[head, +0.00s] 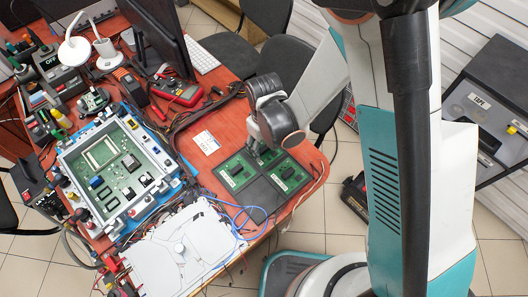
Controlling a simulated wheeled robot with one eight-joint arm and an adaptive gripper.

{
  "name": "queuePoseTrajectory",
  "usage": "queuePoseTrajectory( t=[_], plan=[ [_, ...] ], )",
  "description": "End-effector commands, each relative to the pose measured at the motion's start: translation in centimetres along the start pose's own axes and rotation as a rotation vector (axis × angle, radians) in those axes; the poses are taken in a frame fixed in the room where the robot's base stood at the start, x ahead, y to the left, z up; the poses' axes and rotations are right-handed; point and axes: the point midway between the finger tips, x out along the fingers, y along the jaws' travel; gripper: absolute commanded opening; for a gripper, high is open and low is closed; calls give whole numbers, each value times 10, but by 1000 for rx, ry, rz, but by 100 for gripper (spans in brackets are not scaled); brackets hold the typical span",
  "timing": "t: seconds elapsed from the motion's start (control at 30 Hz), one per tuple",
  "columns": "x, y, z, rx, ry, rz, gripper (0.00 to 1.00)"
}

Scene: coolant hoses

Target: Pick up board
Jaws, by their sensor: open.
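Green boards with black connectors lie in a dark tray or mat (262,194) at the front right of the red-brown table. One board (232,183) is at the left of it and another board (298,183) at the right. A further green patch shows at the back, partly hidden under my arm. My gripper (258,155) points down just above the back part of this mat, between the two boards. It is open. The arm hides most of its fingers, and I cannot tell whether it touches a board.
A large board in a blue-grey frame (72,158) stands at the left. A white plate device (178,268) with blue wires is in front. A red multimeter (183,94), a monitor (165,38) and a keyboard (200,55) are behind. Black chairs (285,65) stand beyond the table.

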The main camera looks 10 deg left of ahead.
Motion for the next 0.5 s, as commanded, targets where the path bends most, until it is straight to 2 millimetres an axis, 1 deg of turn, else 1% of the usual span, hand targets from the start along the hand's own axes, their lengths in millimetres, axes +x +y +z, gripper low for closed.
queuePoseTrajectory(
  t=[0.03,0.07,0.27,0.3,0.37,0.4,0.5],
  plan=[
    [7,0,0,0,0,0,58],
    [8,0,0,0,0,0,58],
    [8,0,0,0,0,0,58],
    [8,0,0,0,0,0,54],
    [8,0,0,0,0,0,40],
    [8,0,0,0,0,0,31],
    [8,0,0,0,0,0,12]
  ],
)
